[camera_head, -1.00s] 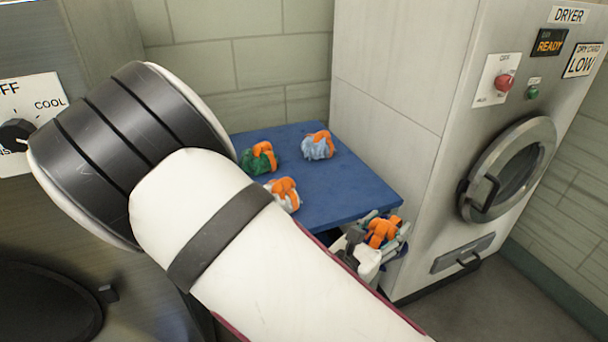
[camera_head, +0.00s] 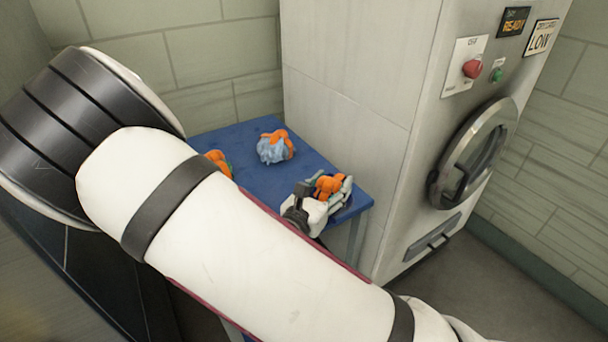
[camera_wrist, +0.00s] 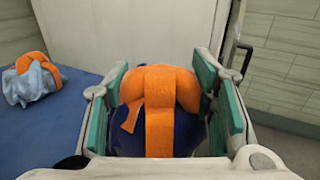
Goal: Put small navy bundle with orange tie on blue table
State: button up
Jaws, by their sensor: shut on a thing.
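The small navy bundle with its orange tie (camera_wrist: 158,112) is between the green-padded fingers of my gripper (camera_wrist: 165,105) in the wrist view. My gripper is shut on it. In the head view the bundle (camera_head: 328,186) and my gripper (camera_head: 322,192) show at the front right corner of the blue table (camera_head: 240,138). Whether the bundle touches the tabletop cannot be told. The table (camera_wrist: 62,130) also shows at the left of the wrist view.
A light blue bundle with an orange tie (camera_head: 272,150) sits on the table, left of and behind my gripper. Another orange-tied bundle (camera_head: 218,160) is partly hidden by my arm. The dryer (camera_head: 400,130) stands close on the right of the table.

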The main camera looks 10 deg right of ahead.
jog(key=shift+w+a+f+b, duration=0.1)
jog(key=shift+w+f+b, duration=0.2)
jog(key=shift+w+f, duration=0.95)
jog(key=shift+w+a+f+b, duration=0.1)
jog(key=shift+w+f+b, duration=0.2)
jog(key=shift+w, duration=1.9)
jog(key=shift+w+a+f+b, duration=0.1)
jog(key=shift+w+f+b, duration=0.4)
jog(key=shift+w, duration=1.2)
jog(key=shift+f, duration=0.3)
jog(key=o, duration=1.4)
jog(key=shift+r, duration=0.1)
